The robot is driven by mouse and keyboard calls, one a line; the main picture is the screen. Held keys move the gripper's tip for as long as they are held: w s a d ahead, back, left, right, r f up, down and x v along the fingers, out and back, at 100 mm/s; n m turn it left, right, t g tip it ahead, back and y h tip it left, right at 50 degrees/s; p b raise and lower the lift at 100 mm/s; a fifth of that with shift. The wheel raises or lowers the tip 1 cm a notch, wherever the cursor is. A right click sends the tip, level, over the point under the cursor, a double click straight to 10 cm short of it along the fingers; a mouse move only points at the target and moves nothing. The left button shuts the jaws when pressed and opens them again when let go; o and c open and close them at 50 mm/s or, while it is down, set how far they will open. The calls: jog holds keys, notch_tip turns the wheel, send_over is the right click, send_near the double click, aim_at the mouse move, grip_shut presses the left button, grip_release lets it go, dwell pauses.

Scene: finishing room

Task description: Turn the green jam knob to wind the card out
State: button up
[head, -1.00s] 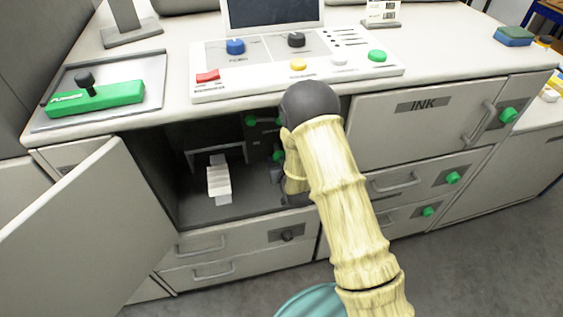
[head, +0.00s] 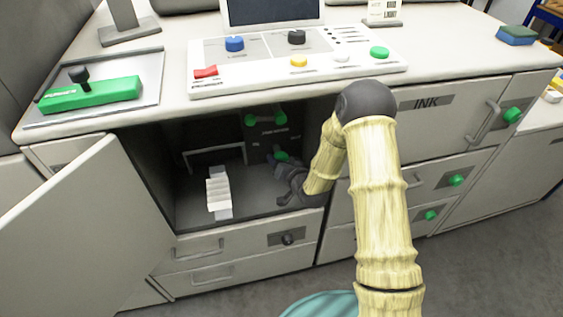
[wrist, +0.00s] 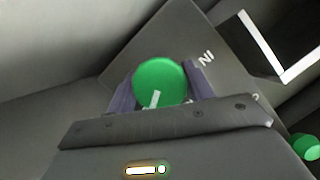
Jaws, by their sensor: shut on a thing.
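The open cabinet compartment holds a dark panel with green knobs. My gripper (head: 287,178) reaches in at its right side, by the lower green knob (head: 281,156). In the wrist view, the two fingers of my gripper (wrist: 160,88) stand on either side of a round green knob (wrist: 160,80) with a pale mark, shut on it. White lettering shows on the plate beside it, only partly readable. A white folded card (head: 218,193) stands out over the compartment floor, left of my gripper.
The open cabinet door (head: 85,235) stands at the left. The counter (head: 180,100) above carries a control panel (head: 300,70) and a green-handled tool on a tray (head: 90,92). Closed drawers (head: 235,262) lie below. Another green knob (wrist: 306,146) shows at the wrist view's right edge.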

jog(key=o, duration=1)
jog(key=shift+c, duration=0.2)
jog(key=p+v, duration=1)
jog(key=v, duration=0.7)
jog(key=shift+d, duration=0.15)
jog(key=shift+s, duration=0.1)
